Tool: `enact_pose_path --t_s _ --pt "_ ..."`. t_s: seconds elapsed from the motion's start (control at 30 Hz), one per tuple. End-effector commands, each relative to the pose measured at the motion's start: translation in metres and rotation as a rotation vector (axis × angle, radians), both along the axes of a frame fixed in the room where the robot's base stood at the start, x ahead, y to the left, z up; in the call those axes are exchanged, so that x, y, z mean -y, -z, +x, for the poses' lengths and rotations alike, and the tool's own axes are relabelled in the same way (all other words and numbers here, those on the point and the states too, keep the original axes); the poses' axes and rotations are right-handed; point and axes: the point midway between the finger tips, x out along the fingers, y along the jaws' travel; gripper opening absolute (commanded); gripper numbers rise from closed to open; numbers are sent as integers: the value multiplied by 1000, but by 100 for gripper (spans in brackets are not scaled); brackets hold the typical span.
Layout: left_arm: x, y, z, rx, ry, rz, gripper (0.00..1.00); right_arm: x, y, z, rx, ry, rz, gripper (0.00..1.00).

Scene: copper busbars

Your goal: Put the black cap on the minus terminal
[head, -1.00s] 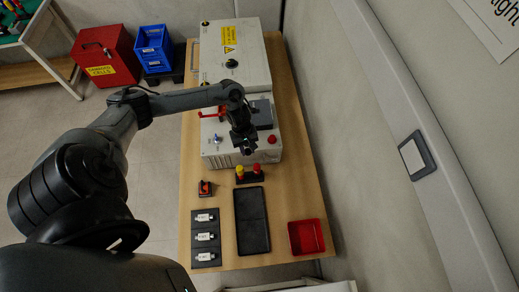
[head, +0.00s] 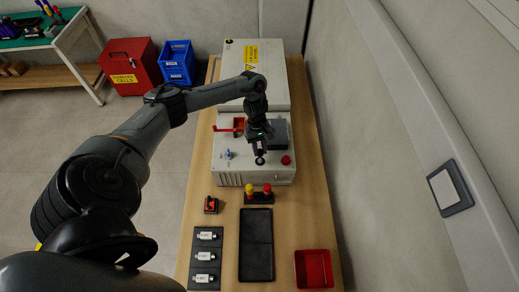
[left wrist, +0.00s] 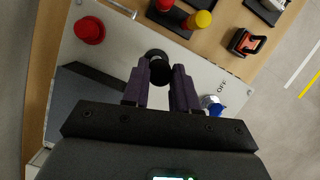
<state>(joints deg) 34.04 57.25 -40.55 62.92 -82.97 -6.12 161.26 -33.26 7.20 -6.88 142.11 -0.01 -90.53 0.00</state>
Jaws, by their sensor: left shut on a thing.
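My left gripper (left wrist: 160,90) is shut on the black cap (left wrist: 157,68), which shows as a dark round knob between its fingertips. In the head view the black cap (head: 260,160) is at the tip of my left gripper (head: 259,150), over the front part of the grey-white cabinet top (head: 222,176). I cannot tell the height of the cap above the panel. A red hinged cover (head: 229,128) and a dark grey cover (head: 279,134) are on the cabinet behind the gripper. I cannot make out the minus terminal. My right gripper is not in view.
A red knob (head: 286,160) is right of the gripper and a blue switch (head: 228,154) left. In front stand yellow (head: 249,188) and red caps (head: 267,188) in a black holder (head: 258,199). A black tray (head: 256,245) and red bin (head: 313,268) lie nearer.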

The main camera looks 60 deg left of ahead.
Motion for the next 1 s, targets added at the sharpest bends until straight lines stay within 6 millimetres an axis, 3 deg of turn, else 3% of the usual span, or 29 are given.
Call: enact_pose_path --t_s 0.03,0.17,0.27,1.0 --pt "-1 11 0 0 0 1 0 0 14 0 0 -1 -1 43" --pt "-1 23 0 1 0 2 0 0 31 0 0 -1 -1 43" --pt "0 16 0 1 -1 1 0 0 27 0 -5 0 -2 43" --pt "0 17 1 7 -18 -1 0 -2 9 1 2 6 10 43"
